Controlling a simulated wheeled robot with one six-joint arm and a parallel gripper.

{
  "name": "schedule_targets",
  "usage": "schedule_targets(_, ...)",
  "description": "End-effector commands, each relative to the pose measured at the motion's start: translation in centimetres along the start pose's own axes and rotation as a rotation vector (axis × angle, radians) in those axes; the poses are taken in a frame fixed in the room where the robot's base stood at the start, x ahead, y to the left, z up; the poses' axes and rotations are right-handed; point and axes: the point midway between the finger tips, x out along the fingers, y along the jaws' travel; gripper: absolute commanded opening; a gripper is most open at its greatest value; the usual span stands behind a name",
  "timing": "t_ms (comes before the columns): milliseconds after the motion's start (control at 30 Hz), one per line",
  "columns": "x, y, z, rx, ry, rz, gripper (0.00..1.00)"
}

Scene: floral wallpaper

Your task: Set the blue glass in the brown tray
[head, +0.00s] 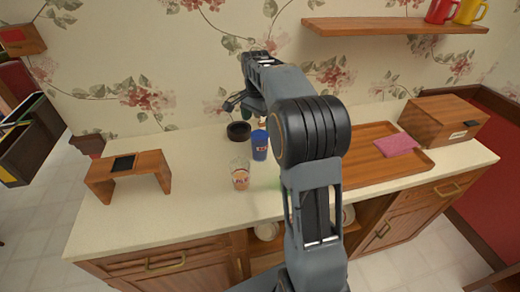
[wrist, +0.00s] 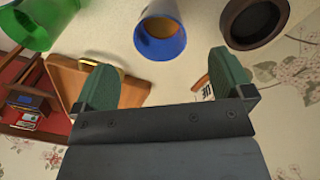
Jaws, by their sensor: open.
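The blue glass (head: 260,145) stands upright on the pale counter, just left of my arm in the head view. In the wrist view the blue glass (wrist: 160,38) is at the top centre, beyond the gap between my fingers. The brown tray (head: 424,166) lies on the counter to the right, partly hidden behind my arm. It seems to show in the wrist view as a brown surface with a gold handle (wrist: 82,82). My gripper (wrist: 163,84) is open, with nothing between its fingers. In the head view my gripper (head: 234,103) is near the wall, above and left of the blue glass.
A clear glass (head: 241,175) and a dark round bowl (head: 239,131) stand near the blue glass. A green glass (wrist: 32,24) shows in the wrist view. A pink cloth (head: 396,145) lies on the tray. A small wooden stand (head: 128,175) is left, a wooden box (head: 443,122) right.

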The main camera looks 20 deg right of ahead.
Motion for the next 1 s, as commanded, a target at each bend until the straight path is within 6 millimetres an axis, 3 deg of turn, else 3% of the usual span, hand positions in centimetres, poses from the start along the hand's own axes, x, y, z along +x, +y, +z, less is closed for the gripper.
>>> schedule_targets(200, 3.2, 0.0, 0.0, -0.001, -0.001, 0.001, 0.98)
schedule_targets(467, 4.6, 0.1, -0.1, -0.002, 0.0, 0.0, 0.98)
schedule_targets(800, 8.7, 0.1, -0.4, -0.002, 0.0, -0.001, 0.98)
schedule_targets(1000, 9.4, 0.1, -0.3, -0.002, 0.001, -0.002, 0.98)
